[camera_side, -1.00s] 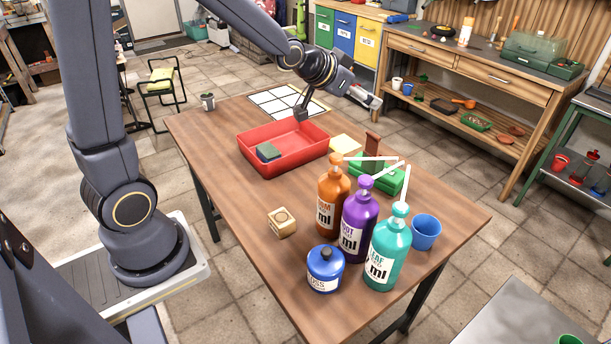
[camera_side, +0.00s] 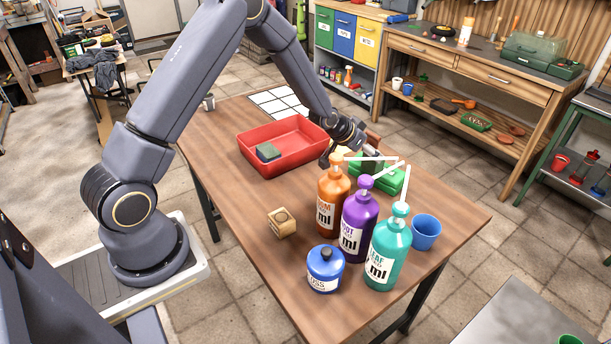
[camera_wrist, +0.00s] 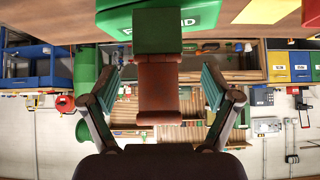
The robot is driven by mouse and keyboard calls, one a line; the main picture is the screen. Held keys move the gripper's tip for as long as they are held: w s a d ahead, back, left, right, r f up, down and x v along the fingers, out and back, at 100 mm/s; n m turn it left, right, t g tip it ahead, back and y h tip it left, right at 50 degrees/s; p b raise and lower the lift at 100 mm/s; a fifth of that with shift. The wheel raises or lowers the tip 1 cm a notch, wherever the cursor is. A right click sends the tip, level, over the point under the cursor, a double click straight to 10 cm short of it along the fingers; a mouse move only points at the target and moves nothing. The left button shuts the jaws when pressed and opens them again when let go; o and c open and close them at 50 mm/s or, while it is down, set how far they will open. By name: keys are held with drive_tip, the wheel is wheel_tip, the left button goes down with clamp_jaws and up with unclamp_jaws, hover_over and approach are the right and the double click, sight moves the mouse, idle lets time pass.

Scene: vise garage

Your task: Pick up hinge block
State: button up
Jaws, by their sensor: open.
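A reddish-brown upright block (camera_wrist: 158,88), which looks like the hinge block, stands against a dark green block (camera_wrist: 158,30) at a green body with white lettering (camera_wrist: 195,12). In the side view the green body (camera_side: 391,181) is behind the bottles, and only a bit of the brown block (camera_side: 374,139) shows past my arm. My gripper (camera_wrist: 158,84) is open, with one finger on each side of the brown block. Gaps show between the fingers and the block in the wrist view.
Orange (camera_side: 331,205), purple (camera_side: 358,226) and teal (camera_side: 388,254) pump bottles stand close in front. A blue cup (camera_side: 426,232), blue jar (camera_side: 325,269) and wooden cube (camera_side: 282,222) are nearby. A red tray (camera_side: 262,172) holds a dark green block.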

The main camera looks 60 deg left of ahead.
drive_tip(key=x, duration=0.5)
drive_tip(key=shift+w+d+f, duration=0.1)
drive_tip(key=shift+d+f, duration=0.05)
drive_tip(key=shift+f, duration=0.1)
drive_tip(key=shift+r, duration=0.1)
drive_tip(key=c, duration=1.5)
drive_tip(key=shift+r, duration=0.1)
